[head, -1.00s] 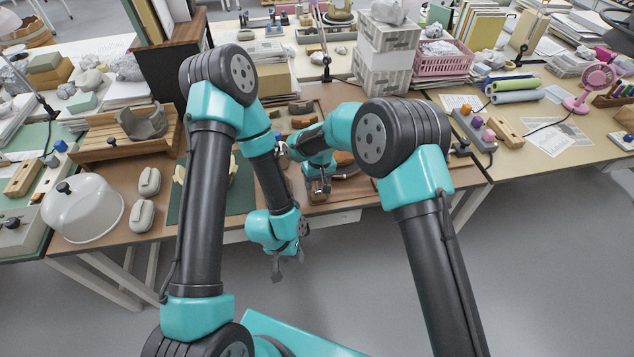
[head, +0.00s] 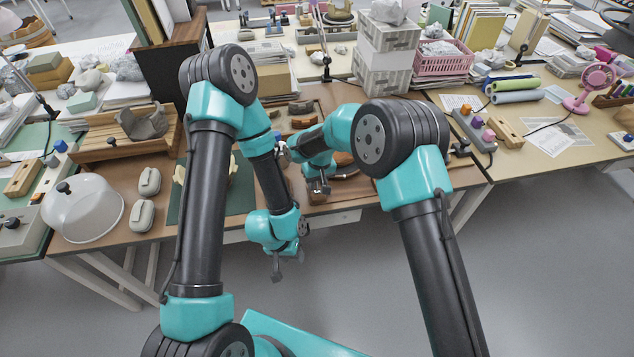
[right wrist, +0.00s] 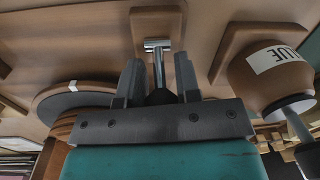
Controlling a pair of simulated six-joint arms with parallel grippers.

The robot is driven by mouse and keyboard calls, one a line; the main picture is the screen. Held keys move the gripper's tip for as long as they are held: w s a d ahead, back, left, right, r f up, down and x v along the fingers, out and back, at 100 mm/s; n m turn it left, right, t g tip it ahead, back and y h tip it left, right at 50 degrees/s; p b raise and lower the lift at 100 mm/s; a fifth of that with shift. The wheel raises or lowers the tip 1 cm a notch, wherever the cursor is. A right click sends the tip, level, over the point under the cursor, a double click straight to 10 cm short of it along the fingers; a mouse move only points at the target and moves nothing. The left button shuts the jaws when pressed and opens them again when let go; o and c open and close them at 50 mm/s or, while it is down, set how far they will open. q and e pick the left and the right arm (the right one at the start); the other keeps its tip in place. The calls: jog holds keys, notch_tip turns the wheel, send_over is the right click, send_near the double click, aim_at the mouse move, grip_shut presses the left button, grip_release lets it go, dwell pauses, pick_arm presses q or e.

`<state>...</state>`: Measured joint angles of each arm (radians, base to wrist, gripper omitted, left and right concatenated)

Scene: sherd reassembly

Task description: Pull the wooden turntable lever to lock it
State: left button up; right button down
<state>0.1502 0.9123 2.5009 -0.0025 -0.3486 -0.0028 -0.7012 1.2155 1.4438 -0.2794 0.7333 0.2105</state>
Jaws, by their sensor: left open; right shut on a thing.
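My right gripper (head: 318,185) is low over the near part of the table, partly behind my own arm. In the right wrist view its fingers (right wrist: 158,75) are shut around the dark knob of the lever (right wrist: 158,66), whose bright metal rod runs to a metal crosspiece on a wooden block. The round turntable (right wrist: 75,96), with a dark rim and a white mark, is left of the fingers. In the head view I cannot make out the lever. My left gripper (head: 277,268) is open and empty, pointing down in front of the table's edge.
A rounded jar with a lettered label (right wrist: 278,70) stands close right of the right gripper in the wrist view. A clear dome (head: 84,208) and two pale blocks sit at the left of the table. A green mat (head: 240,185) lies under my left arm.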

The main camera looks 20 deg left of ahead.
jog(key=shift+d+t, duration=0.1)
jog(key=shift+t, duration=0.2)
jog(key=shift+s+d+r+t+y, duration=0.1)
jog(key=shift+d+t+y, duration=0.05)
jog(key=shift+t+y, duration=0.45)
jog(key=shift+s+t, duration=0.2)
jog(key=shift+t, duration=0.1)
jog(key=c, duration=0.9)
grip_release()
jog(key=shift+r, duration=0.1)
jog(key=v, duration=1.7)
jog(key=shift+s+d+r, duration=0.1)
jog(key=shift+d+r, duration=0.05)
jog(key=shift+d, duration=0.05)
